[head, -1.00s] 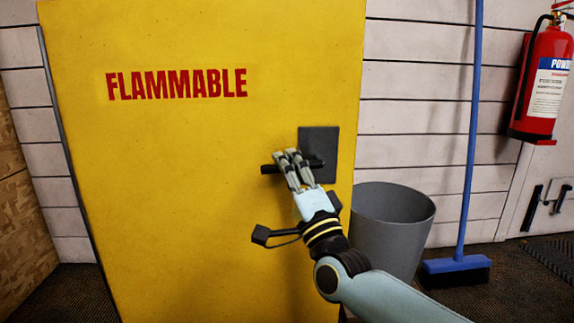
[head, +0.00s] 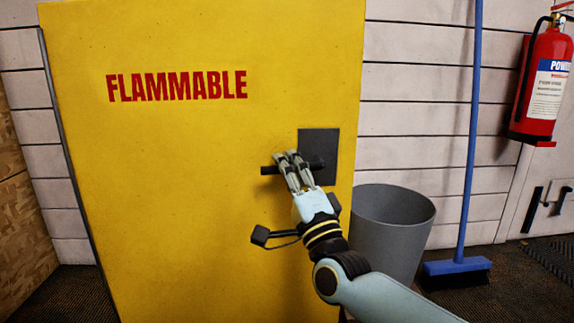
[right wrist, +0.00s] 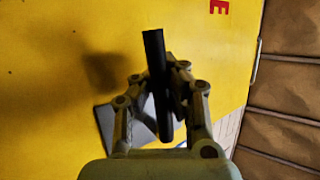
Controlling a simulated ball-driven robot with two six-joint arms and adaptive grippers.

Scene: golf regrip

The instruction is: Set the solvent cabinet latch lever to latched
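The yellow cabinet door (head: 180,200) fills the left and middle of the head view. A dark latch plate (head: 320,142) is mounted near its right edge. The black latch lever (head: 268,170) lies about horizontal, reaching left from the plate. My right gripper (head: 291,157) is at the lever, with its fingers across its middle. In the right wrist view the lever (right wrist: 152,45) runs between the two fingers of the right gripper (right wrist: 158,78), which are closed around it. The fingers hide part of the lever in the head view. My left gripper is not in view.
A grey bin (head: 395,225) stands right of the cabinet, behind my right forearm. A blue broom (head: 467,150) leans on the wall beside it. A red fire extinguisher (head: 543,85) hangs at the far right. The door surface left of the lever is clear.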

